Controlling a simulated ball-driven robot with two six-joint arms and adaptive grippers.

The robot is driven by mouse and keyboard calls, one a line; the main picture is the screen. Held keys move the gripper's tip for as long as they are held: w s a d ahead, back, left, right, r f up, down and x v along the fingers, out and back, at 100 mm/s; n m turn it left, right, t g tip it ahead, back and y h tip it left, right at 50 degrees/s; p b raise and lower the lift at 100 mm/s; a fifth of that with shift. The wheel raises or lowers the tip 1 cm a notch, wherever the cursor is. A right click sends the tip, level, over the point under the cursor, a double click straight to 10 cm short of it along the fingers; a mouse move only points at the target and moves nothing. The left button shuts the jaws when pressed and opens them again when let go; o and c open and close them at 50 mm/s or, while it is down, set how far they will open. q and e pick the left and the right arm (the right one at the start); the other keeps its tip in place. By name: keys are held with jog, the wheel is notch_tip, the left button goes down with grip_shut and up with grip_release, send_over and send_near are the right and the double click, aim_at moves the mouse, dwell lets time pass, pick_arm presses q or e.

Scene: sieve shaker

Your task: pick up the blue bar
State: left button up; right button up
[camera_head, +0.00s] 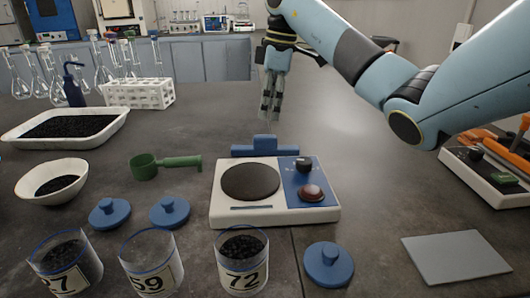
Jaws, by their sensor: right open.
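The blue bar (242,152) lies on the dark bench just behind the white shaker base (220,205). It is long and low, with a raised block at its middle, and its lower front is partly hidden by the base. My right gripper (270,110) points downward above and slightly behind the bar. It is open and empty, with a visible gap between it and the bar. My left gripper is not in view.
A green scoop (180,162), a white bowl (75,168) and a tray (112,128) are left. A grey plate (455,256) lies right. The bench right of the bar is clear.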

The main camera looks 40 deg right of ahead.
aim_at(266, 136)
jog(key=f, duration=0.3)
jog(key=f+b, duration=0.1)
jog(key=f, duration=0.2)
jog(key=a+f, duration=0.1)
jog(key=f, duration=0.2)
jog(key=shift+w+f, duration=0.25)
grip_shut()
